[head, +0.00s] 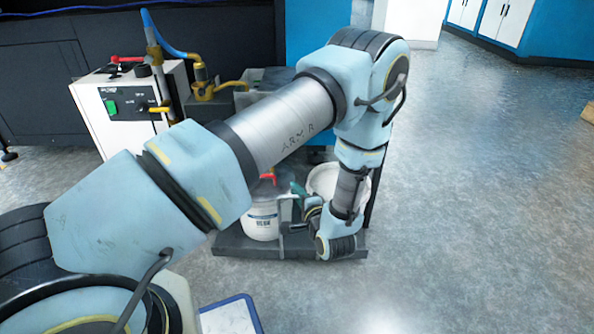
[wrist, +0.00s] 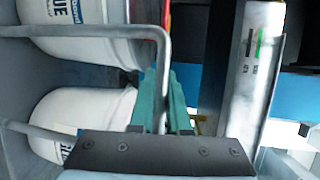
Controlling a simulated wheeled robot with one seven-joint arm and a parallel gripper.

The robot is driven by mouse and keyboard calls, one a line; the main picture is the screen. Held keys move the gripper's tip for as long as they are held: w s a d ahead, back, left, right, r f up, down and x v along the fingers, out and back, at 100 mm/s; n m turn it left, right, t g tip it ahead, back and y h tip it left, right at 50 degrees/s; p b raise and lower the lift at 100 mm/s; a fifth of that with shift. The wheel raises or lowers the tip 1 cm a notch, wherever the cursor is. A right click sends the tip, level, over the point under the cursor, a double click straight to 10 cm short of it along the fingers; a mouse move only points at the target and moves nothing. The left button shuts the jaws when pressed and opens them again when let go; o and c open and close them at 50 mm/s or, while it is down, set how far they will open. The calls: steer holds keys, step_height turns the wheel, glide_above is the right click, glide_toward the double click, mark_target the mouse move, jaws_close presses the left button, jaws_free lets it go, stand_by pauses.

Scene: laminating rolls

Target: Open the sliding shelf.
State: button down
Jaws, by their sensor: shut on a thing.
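The sliding shelf (head: 290,251) is a low dark grey platform near the floor in the head view, below the machine. It carries white buckets. A grey bent bar handle (wrist: 100,31) shows in the wrist view, and in the head view it stands at the shelf's front (head: 282,225). My gripper (head: 299,192) reaches down to it, partly hidden by my own wrist. In the wrist view, the teal fingers of my gripper (wrist: 163,98) are shut around the upright part of the handle.
A white bucket with blue lettering (head: 262,221) stands on the shelf, with another white container (head: 324,180) behind my wrist. A white control box (head: 135,108) stands at left. A blue-edged board (head: 230,315) lies at the bottom. Open floor (head: 480,200) lies at right.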

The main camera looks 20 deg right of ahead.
steer(key=s+a+p, duration=0.2)
steer(key=s+a, duration=0.1)
steer(key=s, duration=0.4)
steer(key=s+a+p, duration=0.2)
steer(key=s+a, duration=0.1)
steer(key=s, duration=0.4)
steer(key=shift+a, duration=0.25)
steer(key=c, duration=0.9)
jaws_free()
steer(key=s, duration=0.3)
steer(key=s+r+p, duration=0.1)
steer(key=s, duration=0.3)
steer(key=s+r+p, duration=0.1)
steer(key=s, duration=0.2)
steer(key=shift+s+a, duration=0.2)
steer(key=shift+s, duration=0.15)
